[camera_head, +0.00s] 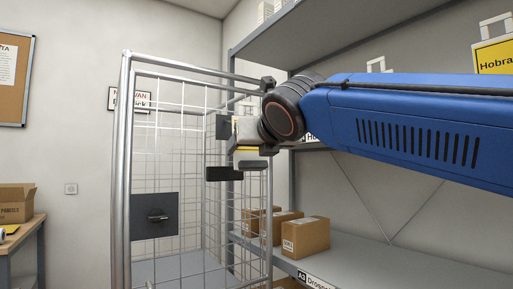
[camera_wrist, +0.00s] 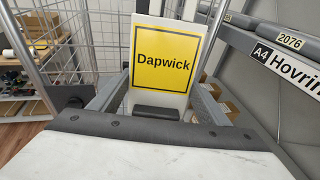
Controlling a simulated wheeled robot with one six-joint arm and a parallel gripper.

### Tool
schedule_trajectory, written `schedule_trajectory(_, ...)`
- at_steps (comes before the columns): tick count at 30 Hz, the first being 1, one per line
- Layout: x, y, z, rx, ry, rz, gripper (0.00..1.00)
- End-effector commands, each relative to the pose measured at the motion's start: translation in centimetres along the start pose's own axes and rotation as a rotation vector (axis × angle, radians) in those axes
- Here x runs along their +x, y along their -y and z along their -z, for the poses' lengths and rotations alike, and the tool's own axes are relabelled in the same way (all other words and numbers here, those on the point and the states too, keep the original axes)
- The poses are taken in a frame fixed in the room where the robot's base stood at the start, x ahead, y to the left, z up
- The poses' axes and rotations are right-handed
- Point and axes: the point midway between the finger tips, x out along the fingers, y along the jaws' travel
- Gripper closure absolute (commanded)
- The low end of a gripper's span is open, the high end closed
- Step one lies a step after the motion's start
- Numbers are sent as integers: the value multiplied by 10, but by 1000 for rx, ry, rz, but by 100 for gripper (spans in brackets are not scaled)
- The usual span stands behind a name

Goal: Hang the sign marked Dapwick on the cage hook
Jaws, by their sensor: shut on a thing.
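My gripper (camera_head: 223,150) is shut on the sign marked Dapwick (camera_wrist: 166,60), a white-edged yellow plate with black letters. In the head view only a pale and yellow sliver of the sign (camera_head: 252,155) shows beneath the gripper. The cage hook (camera_head: 156,215) is a dark knob-like piece on a dark plate on the front of the wire cage (camera_head: 124,150). The sign is right of and above the hook, apart from it.
A grey shelf rack (camera_head: 385,245) with several cardboard boxes (camera_head: 305,237) stands right of the cage. Another yellow sign, Hobra... (camera_head: 495,55), is at the upper right. A bench with a box (camera_head: 15,203) stands at the left. Cage posts and shelf edges are close to my gripper.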

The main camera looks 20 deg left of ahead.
Motion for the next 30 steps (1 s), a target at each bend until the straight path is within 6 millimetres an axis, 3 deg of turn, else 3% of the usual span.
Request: schedule_trajectory(30, 48, -12, -6, 0, 0, 2, 57)
